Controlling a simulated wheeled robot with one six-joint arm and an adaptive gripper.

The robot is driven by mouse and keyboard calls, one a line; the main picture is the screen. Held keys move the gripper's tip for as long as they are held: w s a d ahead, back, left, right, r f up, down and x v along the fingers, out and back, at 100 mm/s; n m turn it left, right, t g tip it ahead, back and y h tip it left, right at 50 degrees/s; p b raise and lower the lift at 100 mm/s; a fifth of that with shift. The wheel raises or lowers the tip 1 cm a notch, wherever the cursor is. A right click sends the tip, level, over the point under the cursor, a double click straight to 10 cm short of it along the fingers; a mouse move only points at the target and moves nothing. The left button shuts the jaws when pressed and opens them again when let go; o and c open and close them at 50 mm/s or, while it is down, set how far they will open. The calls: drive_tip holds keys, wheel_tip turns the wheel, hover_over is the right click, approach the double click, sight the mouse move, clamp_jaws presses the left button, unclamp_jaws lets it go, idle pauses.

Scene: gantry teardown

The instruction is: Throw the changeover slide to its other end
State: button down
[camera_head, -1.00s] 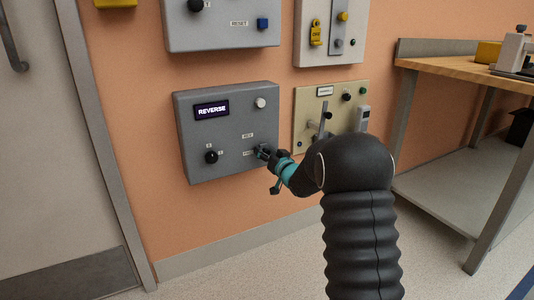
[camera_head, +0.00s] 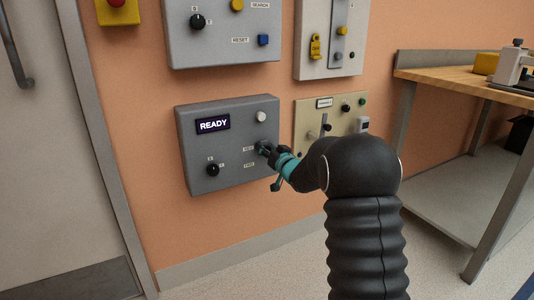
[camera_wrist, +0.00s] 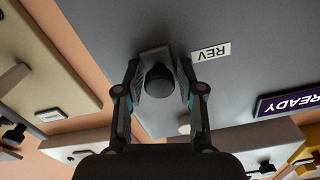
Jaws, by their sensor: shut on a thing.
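The grey control box (camera_head: 225,175) on the wall carries a display (camera_head: 213,124) reading READY. The changeover slide is on its right side, beside the REV label (camera_head: 248,149), with a second label (camera_head: 249,164) below. In the wrist view the dark round knob of the slide (camera_wrist: 159,81) sits between the fingers, beside the REV label (camera_wrist: 210,52). My gripper (camera_head: 265,149) is shut on this knob; it also shows in the wrist view (camera_wrist: 160,88). My gripper hides most of the slide's track in the head view.
The box also has a black selector knob (camera_head: 212,170) and a pale button (camera_head: 261,116). A beige panel with a lever (camera_head: 323,125) is close on the right, partly behind my arm. Another grey box (camera_head: 220,50) hangs above. A workbench (camera_head: 465,72) stands at right.

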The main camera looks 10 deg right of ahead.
drive_tip(key=shift+r, duration=0.3)
drive_tip(key=c, duration=0.9)
unclamp_jaws()
drive_tip(key=shift+d, duration=0.1)
drive_tip(key=shift+f, duration=0.1)
drive_tip(key=v, duration=1.2)
